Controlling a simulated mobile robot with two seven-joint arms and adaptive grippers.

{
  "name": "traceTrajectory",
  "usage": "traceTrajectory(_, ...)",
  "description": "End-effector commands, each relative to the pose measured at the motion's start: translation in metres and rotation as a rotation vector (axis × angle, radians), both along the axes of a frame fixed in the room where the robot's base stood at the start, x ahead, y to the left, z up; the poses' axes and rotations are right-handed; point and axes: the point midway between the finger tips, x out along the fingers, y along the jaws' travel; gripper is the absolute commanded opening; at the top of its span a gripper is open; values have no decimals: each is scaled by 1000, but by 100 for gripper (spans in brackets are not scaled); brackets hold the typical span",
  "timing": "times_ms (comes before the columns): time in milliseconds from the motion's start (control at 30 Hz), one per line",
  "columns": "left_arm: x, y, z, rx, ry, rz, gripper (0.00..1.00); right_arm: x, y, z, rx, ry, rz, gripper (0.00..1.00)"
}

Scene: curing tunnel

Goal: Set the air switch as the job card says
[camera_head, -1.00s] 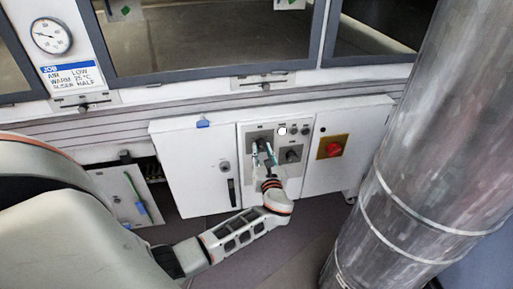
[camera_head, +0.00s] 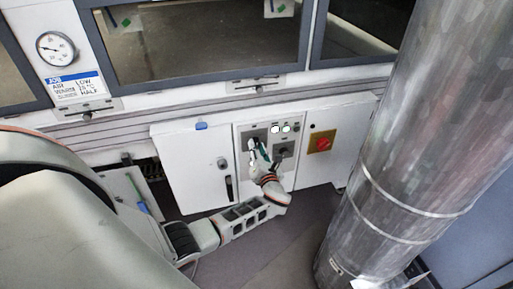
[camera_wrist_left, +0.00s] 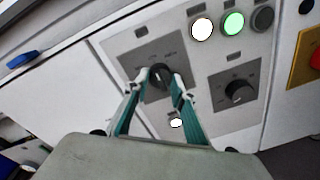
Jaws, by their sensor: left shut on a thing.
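The control panel (camera_head: 243,180) has a left black rotary switch (camera_wrist_left: 158,76) on a grey plate, its label too small to read. My left gripper (camera_wrist_left: 160,84) is shut on this switch, one teal-backed finger on each side; the gripper also shows in the head view (camera_head: 257,150). The fingers partly cover the knob, so its setting cannot be told. My right gripper is not in view.
A second black knob (camera_wrist_left: 239,91) sits right of the held one. Above are a lit white lamp (camera_wrist_left: 201,28), a lit green lamp (camera_wrist_left: 233,23) and a dark one (camera_wrist_left: 263,18). A red switch (camera_head: 322,144) and a large metal column (camera_head: 410,150) stand to the right.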

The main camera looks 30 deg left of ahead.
Motion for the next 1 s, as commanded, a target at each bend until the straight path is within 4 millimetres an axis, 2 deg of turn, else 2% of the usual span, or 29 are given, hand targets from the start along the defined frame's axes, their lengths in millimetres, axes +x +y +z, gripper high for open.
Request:
traceTrajectory(267,-1,0,-2,-1,2,1,3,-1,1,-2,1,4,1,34)
traceTrajectory(300,-1,0,-2,-1,2,1,32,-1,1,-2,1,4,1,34)
traceTrajectory(333,-1,0,-2,-1,2,1,40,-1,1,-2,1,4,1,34)
traceTrajectory(367,-1,0,-1,-1,2,1,42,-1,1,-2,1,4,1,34)
traceTrajectory(767,-3,-4,-1,-2,0,0,42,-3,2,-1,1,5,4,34)
traceTrajectory(1000,-29,-32,0,-3,1,-1,42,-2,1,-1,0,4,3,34)
